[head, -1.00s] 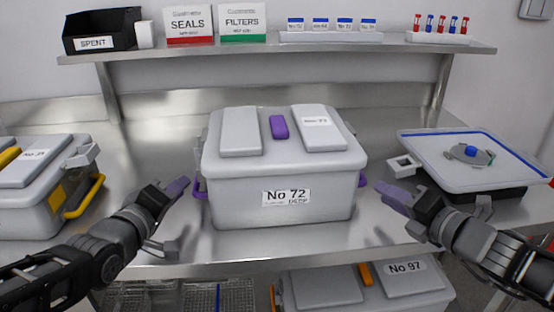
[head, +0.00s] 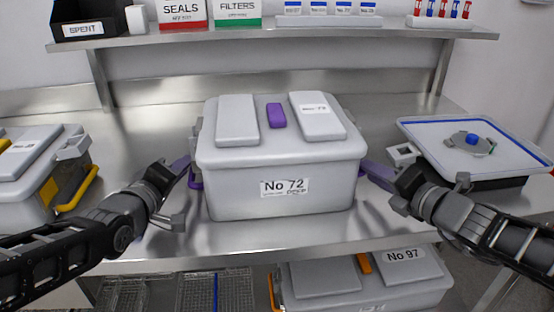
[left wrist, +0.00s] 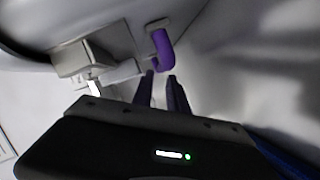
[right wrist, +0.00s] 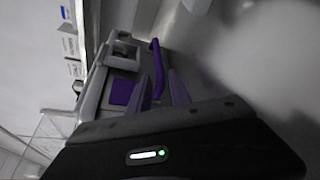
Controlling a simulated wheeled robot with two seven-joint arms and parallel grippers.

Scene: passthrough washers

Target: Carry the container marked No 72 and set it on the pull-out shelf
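The grey lidded container marked No 72 (head: 240,190) sits upright on the steel bench in the middle of the head view, with purple side handles. My left gripper (head: 186,168) is at its left side; the left wrist view shows its two purple fingers (left wrist: 161,78) apart, just short of the purple handle (left wrist: 162,50). My right gripper (head: 368,170) is at the right side; in the right wrist view its fingers (right wrist: 160,75) are apart, with the purple handle (right wrist: 156,62) at their gap. Neither visibly grips. I cannot identify the pull-out shelf.
Another container with yellow handles (head: 30,200) stands left on the bench (head: 300,235). A blue-rimmed tray (head: 510,160) is at the right. A container marked No 97 (head: 350,290) and wire baskets (head: 210,292) are below. An upper shelf (head: 250,36) holds bins and racks.

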